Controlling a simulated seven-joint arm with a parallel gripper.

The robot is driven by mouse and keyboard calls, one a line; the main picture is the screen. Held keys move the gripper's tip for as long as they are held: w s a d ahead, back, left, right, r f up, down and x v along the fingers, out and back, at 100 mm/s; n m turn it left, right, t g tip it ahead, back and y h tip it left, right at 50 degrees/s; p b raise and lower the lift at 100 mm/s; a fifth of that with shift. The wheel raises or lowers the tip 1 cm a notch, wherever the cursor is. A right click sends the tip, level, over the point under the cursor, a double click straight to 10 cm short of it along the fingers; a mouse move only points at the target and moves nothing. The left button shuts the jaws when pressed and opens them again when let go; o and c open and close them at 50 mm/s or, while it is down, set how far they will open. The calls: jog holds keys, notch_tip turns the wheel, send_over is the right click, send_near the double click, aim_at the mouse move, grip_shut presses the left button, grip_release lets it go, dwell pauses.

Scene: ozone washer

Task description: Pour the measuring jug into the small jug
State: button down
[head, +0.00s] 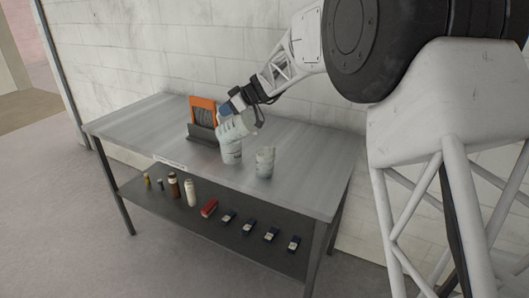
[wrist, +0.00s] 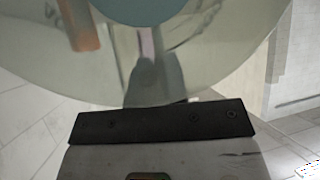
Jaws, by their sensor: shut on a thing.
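My gripper (head: 246,105) is shut on a pale, translucent jug, which I take to be the measuring jug (head: 236,126). It is held tilted above the table, its lower left end just over or against a pale jug (head: 231,153) standing upright below. Another pale upright jug (head: 265,162) stands to the right. I cannot tell for sure which of these two is the small jug. In the wrist view the held jug (wrist: 230,70) fills the upper picture, with a teal round area (wrist: 143,8) at the top. Whether liquid is flowing cannot be seen.
The grey metal table (head: 310,170) stands against a white block wall. An orange-framed item (head: 203,108) in a dark holder (head: 202,134) stands behind and left of the jugs. The lower shelf (head: 265,250) holds bottles, a red item (head: 209,208) and several small dark boxes. The table's left side is clear.

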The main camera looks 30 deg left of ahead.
jog(key=shift+s+a+f+t+h, duration=0.15)
jog(key=shift+a+h, duration=0.2)
jog(key=shift+h, duration=0.2)
jog(key=shift+s+a+f+t+h, duration=0.15)
jog(key=shift+a+h, duration=0.2)
jog(key=shift+h, duration=0.2)
jog(key=shift+a+r, duration=0.1)
jog(key=shift+a, duration=0.1)
jog(key=shift+a+h, duration=0.3)
jog(key=shift+h, duration=0.3)
jog(key=s+a+f+t+h, duration=0.1)
jog(key=a+f+t+h, duration=0.1)
jog(key=a+f+h, duration=0.4)
jog(key=shift+s+a+h, duration=0.25)
jog(key=shift+s+h, duration=0.05)
jog(key=shift+h, duration=0.4)
jog(key=shift+f, duration=0.1)
dwell(0.4)
jog(key=shift+r, duration=2.5)
